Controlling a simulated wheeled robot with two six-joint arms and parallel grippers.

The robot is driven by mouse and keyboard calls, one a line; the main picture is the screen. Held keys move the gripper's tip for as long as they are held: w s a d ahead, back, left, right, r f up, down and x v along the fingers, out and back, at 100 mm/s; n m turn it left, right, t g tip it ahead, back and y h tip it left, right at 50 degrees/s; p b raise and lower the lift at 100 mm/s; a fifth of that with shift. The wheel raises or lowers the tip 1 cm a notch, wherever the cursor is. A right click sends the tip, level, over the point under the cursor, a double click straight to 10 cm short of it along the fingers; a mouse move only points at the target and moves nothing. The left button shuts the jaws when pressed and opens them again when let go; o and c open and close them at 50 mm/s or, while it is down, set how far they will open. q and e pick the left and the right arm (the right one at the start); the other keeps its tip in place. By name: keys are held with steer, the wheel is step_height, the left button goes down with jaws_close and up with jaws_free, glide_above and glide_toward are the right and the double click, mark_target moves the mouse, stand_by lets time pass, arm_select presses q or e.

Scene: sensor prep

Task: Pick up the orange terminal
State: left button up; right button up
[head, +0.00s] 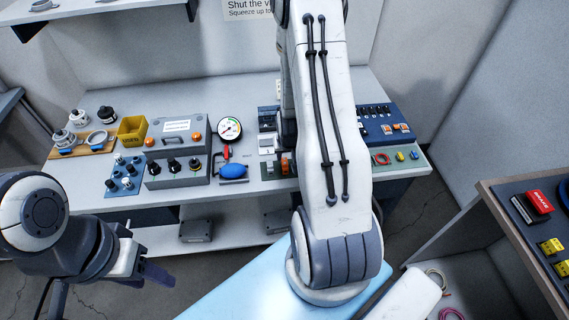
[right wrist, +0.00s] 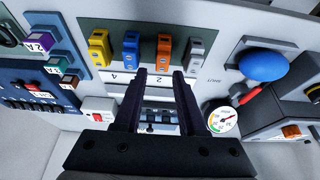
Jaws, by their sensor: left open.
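The orange terminal (right wrist: 164,50) stands in a row on a dark green strip in the right wrist view, between a blue terminal (right wrist: 131,49) and a grey one (right wrist: 196,54). My right gripper (right wrist: 159,74) has its two dark fingers apart with nothing held between them. The orange terminal appears just beyond the fingertips, nearer the right finger in the picture. In the head view my right arm hides the gripper and most of the terminal row. My left gripper (head: 157,273) is open and empty at the lower left, away from the bench.
A yellow terminal (right wrist: 100,47) stands at the row's left end. A pressure gauge (head: 229,128) and a blue bulb (head: 234,171) are left of my right arm. A blue switch panel (head: 384,123) is to its right. The back of the bench (head: 150,94) is clear.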

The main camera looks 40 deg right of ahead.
mark_target(285, 161)
steer(key=shift+a+p+x, duration=0.15)
steer(key=shift+p+x, duration=0.25)
steer(key=shift+x, duration=1.1)
steer(key=shift+a+p+x, duration=0.1)
steer(key=shift+p+x, duration=0.25)
steer(key=shift+x, duration=1.15)
steer(key=shift+s, duration=0.1)
steer(key=shift+c, duration=0.3)
jaws_close()
